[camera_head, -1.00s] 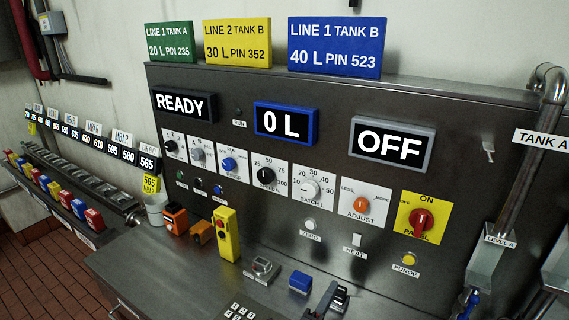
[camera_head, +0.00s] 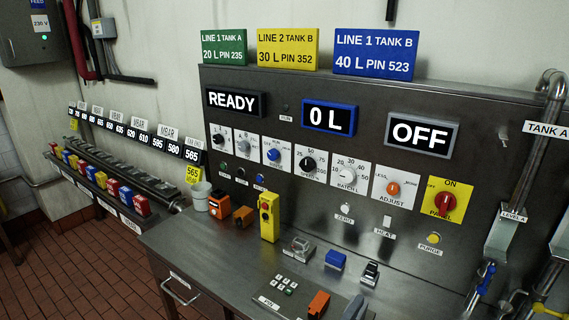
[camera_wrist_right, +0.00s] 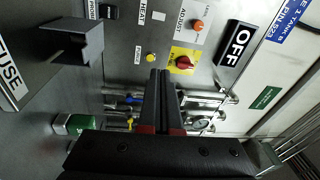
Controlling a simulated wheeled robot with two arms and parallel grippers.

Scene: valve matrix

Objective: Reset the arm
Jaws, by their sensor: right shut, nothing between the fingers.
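The red panel knob (camera_wrist_right: 184,62) and the yellow purge button (camera_wrist_right: 151,57) show beyond the fingertips. My left gripper is not in view.
The steel bench (camera_head: 225,270) holds a yellow pendant (camera_head: 269,217), a blue block (camera_head: 335,260), an orange block (camera_head: 318,303) and a keypad (camera_head: 285,285). Pipes (camera_head: 532,150) stand at the right. The panel displays read READY (camera_head: 234,102), 0 L (camera_head: 329,117) and OFF (camera_head: 422,133).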

